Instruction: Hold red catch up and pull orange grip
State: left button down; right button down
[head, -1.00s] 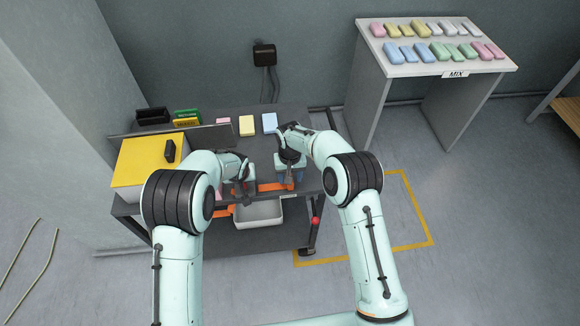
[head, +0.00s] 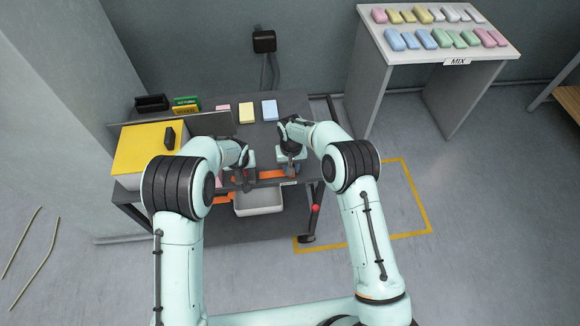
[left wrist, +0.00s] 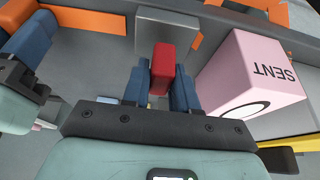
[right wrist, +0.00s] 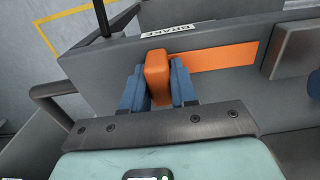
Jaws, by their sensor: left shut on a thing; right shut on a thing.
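The red catch (left wrist: 162,68) stands upright between the blue fingers of my left gripper (left wrist: 162,90), which is shut on it. In the head view my left gripper (head: 247,178) is at the front of the dark machine table. The orange grip (right wrist: 157,75) is between the blue fingers of my right gripper (right wrist: 158,88), which is shut on it. In the head view my right gripper (head: 290,168) is just right of the left one. An orange strip (right wrist: 225,55) lies beside the grip, near a label reading BRAKE.
A pink block marked SENT (left wrist: 255,78) is close right of the catch in the left wrist view. A grey bin (head: 258,202) is below the table front. A yellow-topped box (head: 145,153) is left. Pink, yellow and blue (head: 269,110) blocks lie behind. A MIX table (head: 410,50) stands right.

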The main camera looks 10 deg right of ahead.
aim_at(312, 170)
pick_arm(q)
jog(key=shift+w+r, duration=0.1)
pick_arm(e)
jog(key=shift+d, duration=3.85)
jog(key=shift+a, duration=0.1)
jog(key=c, duration=0.8)
grip_release()
jog(key=shift+r, duration=0.1)
notch_tip(312, 170, up, 12)
